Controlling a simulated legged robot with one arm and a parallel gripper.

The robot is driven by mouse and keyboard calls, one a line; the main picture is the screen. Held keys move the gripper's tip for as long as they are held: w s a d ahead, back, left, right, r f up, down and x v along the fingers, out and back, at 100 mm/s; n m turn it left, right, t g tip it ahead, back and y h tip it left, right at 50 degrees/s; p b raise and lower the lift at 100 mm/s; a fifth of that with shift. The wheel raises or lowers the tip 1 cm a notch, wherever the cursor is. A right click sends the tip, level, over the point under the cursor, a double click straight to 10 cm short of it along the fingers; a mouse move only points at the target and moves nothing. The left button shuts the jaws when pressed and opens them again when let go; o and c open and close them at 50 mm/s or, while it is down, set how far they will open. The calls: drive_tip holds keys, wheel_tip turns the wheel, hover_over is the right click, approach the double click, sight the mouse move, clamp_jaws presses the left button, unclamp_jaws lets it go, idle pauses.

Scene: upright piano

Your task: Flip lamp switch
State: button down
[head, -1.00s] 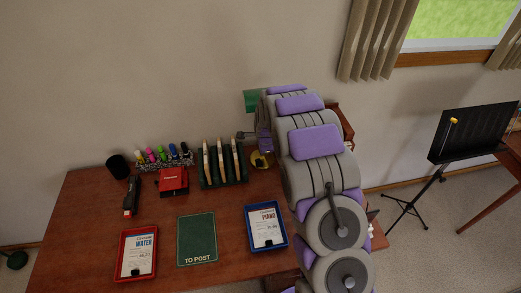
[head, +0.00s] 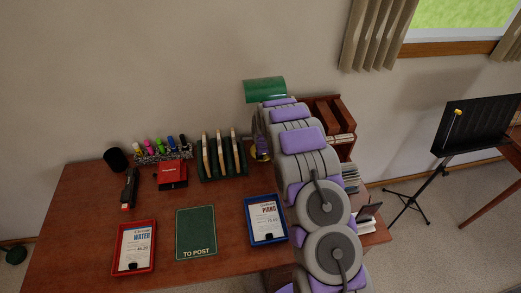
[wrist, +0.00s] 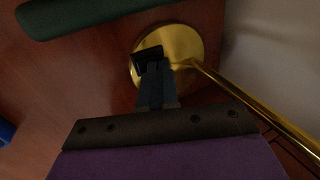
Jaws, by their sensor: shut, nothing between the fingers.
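The desk lamp has a green shade (head: 264,90) that shows above my arm in the head view. Its round brass base (head: 262,152) is mostly hidden behind my arm there. In the wrist view the brass base (wrist: 196,46) is at top centre, with a brass stem (wrist: 235,98) running to the lower right. My gripper (wrist: 150,60) is shut and empty, with its dark tips over the left part of the base. I cannot tell whether they touch it. The switch cannot be made out apart from the dark fingertips. The head view hides my gripper behind the arm.
A dark green rack (head: 222,176) with upright items stands left of the lamp. A wooden organizer (head: 331,118) stands on the right. A blue tray (head: 266,240), a green mat (head: 196,232) and a red tray (head: 134,247) lie along the desk front. The wall is close behind.

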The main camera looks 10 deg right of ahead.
drive_tip(key=shift+a, duration=0.25)
drive_tip(key=shift+w+f+g, duration=0.1)
drive_tip(key=shift+w+g, duration=0.05)
drive_tip(key=shift+g, duration=0.15)
drive_tip(key=shift+f, duration=0.1)
drive_tip(key=shift+s, duration=0.2)
